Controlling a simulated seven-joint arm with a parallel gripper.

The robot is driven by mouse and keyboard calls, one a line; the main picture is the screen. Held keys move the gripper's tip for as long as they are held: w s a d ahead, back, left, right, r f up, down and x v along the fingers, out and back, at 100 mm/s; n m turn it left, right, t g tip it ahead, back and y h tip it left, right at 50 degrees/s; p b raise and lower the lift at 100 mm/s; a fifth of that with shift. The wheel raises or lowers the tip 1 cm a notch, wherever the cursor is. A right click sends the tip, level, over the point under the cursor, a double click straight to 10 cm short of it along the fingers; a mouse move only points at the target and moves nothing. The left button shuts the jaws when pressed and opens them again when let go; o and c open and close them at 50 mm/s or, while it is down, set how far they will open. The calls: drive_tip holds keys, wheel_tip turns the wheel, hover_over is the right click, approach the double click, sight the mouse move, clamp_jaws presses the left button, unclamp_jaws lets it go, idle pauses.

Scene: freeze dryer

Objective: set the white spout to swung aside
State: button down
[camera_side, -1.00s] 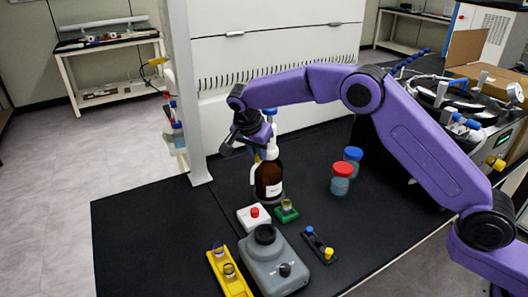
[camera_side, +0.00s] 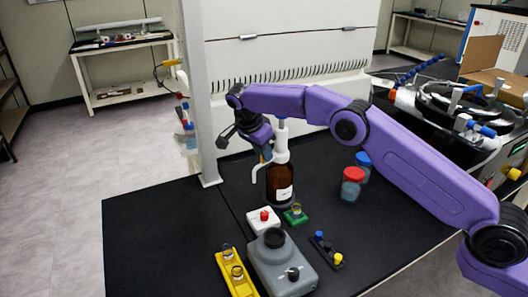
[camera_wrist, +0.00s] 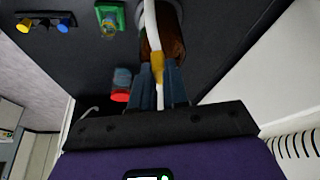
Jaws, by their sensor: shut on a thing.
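A brown bottle (camera_side: 281,187) with a white pump head (camera_side: 281,146) stands upright on the black bench. Its white spout (camera_side: 256,169) reaches to the left of the bottle in the side view and its end bends down. My gripper (camera_side: 266,156) is beside the pump head, on its left. In the wrist view, my gripper (camera_wrist: 159,72) has its two blue fingers shut on a yellow part (camera_wrist: 157,63) of the white spout (camera_wrist: 151,25). The brown bottle (camera_wrist: 173,40) is partly hidden behind the spout there.
A red-capped jar (camera_side: 352,184) and a blue-capped jar (camera_side: 364,164) stand right of the bottle. A white box with a red knob (camera_side: 263,221), a green holder (camera_side: 296,215) and a grey device (camera_side: 283,266) are in front. A pale post (camera_side: 199,100) rises at left.

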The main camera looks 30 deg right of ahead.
idle(0.3)
drive_tip(key=c, duration=1.1)
unclamp_jaws()
drive_tip(key=shift+r, duration=0.1)
drive_tip(key=shift+r, duration=1.55)
drive_tip(key=shift+s+d+r, duration=0.75)
drive_tip(key=shift+s+r, duration=0.85)
drive_tip(key=shift+s, duration=0.6)
drive_tip(key=shift+s+d+r, duration=0.75)
drive_tip(key=shift+s+r, duration=0.9)
drive_tip(key=shift+s, duration=0.6)
drive_tip(key=shift+s+d+r, duration=0.75)
drive_tip(key=shift+s+r, duration=0.85)
drive_tip(key=shift+s, duration=0.6)
drive_tip(key=shift+o, duration=0.3)
